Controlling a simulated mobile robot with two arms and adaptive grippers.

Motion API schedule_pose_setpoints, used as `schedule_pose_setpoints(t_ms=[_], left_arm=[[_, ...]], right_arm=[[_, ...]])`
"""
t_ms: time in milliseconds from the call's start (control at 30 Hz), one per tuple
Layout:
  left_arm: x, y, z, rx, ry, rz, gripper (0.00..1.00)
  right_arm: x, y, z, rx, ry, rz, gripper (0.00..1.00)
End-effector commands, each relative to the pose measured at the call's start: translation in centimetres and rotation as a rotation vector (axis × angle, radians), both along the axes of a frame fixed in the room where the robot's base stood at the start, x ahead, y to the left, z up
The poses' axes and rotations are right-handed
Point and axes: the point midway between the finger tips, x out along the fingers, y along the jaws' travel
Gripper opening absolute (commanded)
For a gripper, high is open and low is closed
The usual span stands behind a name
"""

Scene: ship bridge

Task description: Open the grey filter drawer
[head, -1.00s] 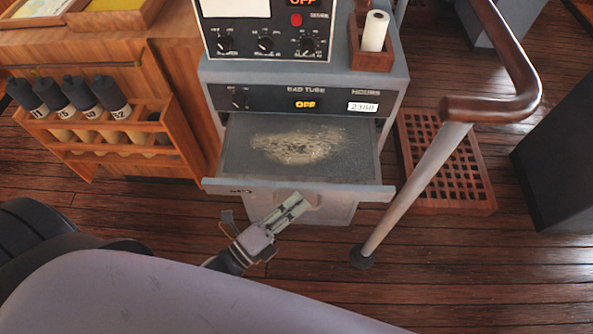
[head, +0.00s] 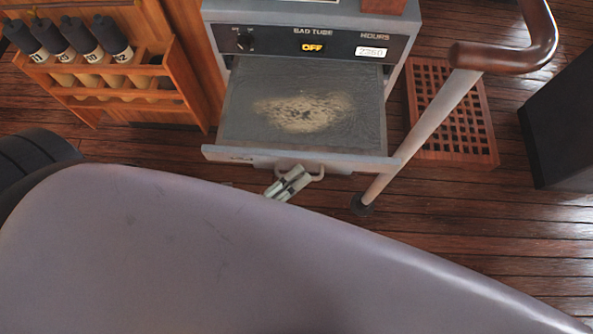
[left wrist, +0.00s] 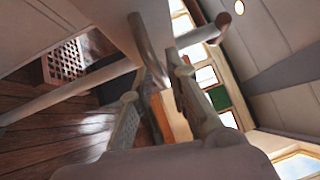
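The grey filter drawer (head: 238,123) stands pulled out of the grey cabinet in the head view. A sandy, dusty patch (head: 303,111) lies on its mesh-like grey surface. Its front carries a small loop handle (head: 314,175). My left gripper (head: 290,180) is at the left part of this handle, its two pale fingers slightly apart; whether it touches the handle is unclear. In the left wrist view the fingers (left wrist: 162,85) stand apart with a gap between them. My right gripper is not in view.
A handrail (head: 500,58) with a slanted post (head: 420,132) stands close to the drawer's right side. A wooden grating (head: 455,140) lies behind it. A wooden rack (head: 150,75) with several dark-capped tubes stands left. My arm covers the lower picture.

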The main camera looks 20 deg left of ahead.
Motion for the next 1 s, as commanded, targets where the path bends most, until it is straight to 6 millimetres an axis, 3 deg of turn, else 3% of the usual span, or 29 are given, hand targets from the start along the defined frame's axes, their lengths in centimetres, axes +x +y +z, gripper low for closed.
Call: schedule_pose_setpoints(t_ms=[133,533,1000], left_arm=[[0.1,0.0,0.2,-0.002,-0.004,0.001,0.28],[-0.4,0.4,0.1,-0.004,-0.004,0.002,0.28],[-8.2,4.8,-1.1,-0.002,0.0,0.002,0.28]], right_arm=[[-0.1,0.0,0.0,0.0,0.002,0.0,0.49],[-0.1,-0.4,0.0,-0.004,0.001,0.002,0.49],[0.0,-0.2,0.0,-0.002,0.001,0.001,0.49]])
